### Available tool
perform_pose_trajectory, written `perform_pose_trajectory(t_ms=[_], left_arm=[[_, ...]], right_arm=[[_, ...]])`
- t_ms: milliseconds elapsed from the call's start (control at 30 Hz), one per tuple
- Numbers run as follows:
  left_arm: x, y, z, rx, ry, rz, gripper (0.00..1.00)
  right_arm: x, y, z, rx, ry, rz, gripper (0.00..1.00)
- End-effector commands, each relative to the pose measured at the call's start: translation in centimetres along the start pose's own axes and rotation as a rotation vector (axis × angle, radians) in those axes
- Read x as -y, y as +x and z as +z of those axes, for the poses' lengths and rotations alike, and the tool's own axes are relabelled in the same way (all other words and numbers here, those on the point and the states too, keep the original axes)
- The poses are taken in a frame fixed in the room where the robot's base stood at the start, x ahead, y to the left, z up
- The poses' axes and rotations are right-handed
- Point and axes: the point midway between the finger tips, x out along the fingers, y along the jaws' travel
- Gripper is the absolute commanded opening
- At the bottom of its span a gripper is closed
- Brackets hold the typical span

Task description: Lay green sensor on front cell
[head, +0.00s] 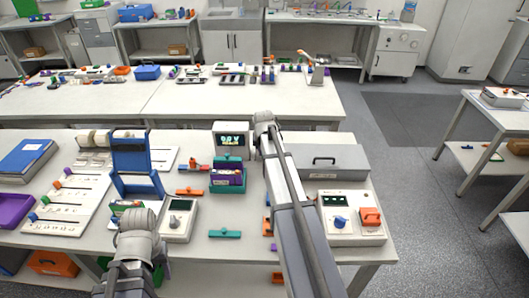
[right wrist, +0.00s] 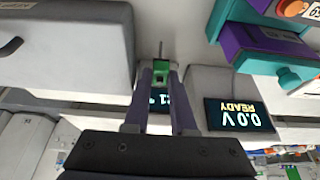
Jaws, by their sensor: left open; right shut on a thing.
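The green sensor (right wrist: 161,72), with a thin metal pin, is between the fingertips of my right gripper (right wrist: 160,78) in the right wrist view. In the head view my right arm's end (head: 263,122) is above and right of the meter, and the sensor is hidden there. A purple cell block (head: 227,176) sits in a teal holder (head: 228,188), left of my right arm. The block also shows at the upper right of the right wrist view (right wrist: 262,42). I cannot tell which cell is the front one. My left gripper (head: 137,216) is open at the front left, its fingers mostly hidden.
A meter (head: 231,136) reading 0.0V READY stands behind the holder. A grey case (head: 322,160) and a control box (head: 350,215) are at right. A blue frame (head: 131,165) and grey meter (head: 179,219) stand left. A teal bar (head: 225,234) lies in front.

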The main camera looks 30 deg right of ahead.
Motion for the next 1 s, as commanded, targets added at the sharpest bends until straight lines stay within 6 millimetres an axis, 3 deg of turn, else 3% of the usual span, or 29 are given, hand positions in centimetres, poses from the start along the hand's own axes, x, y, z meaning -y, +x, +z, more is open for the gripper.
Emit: perform_pose_trajectory(t_ms=[367,533,1000], left_arm=[[0.0,-0.3,0.0,0.000,0.000,0.000,0.50],[0.1,-1.0,0.1,0.000,0.000,0.000,0.50],[0.5,-5.0,0.3,0.000,-0.003,0.001,0.50]], right_arm=[[0.0,-0.3,-0.1,0.000,-0.002,-0.001,0.00],[0.9,-1.1,0.2,0.002,-0.087,-0.037,0.00],[8.9,-6.5,2.6,0.005,-0.881,-0.366,0.00]])
